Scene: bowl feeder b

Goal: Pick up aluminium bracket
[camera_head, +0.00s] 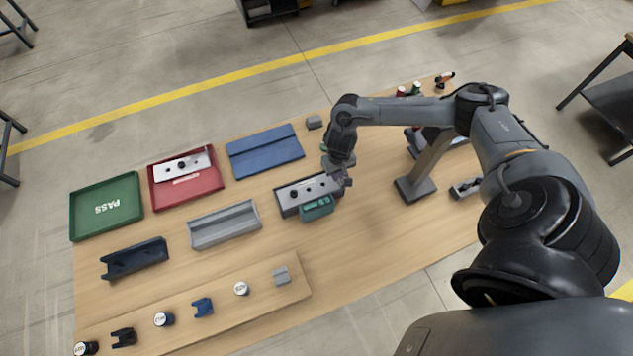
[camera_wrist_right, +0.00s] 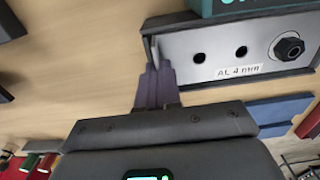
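The aluminium bracket (camera_head: 309,189) is a pale grey plate with dark holes and a dark nut, lying in a dark fixture (camera_head: 283,207). In the right wrist view the bracket (camera_wrist_right: 225,58) has a label reading "AL 4 mm". My right gripper (camera_head: 346,182) is down at the fixture's right end in the head view. In the wrist view its fingers (camera_wrist_right: 154,72) are close together at the bracket's left end. Whether they touch or clasp the edge is unclear. My left gripper is out of view.
A teal box (camera_head: 317,208) stands directly before the fixture. A green PASS tray (camera_head: 106,229) and a red tray (camera_head: 217,184) holding a similar plate are to the left.

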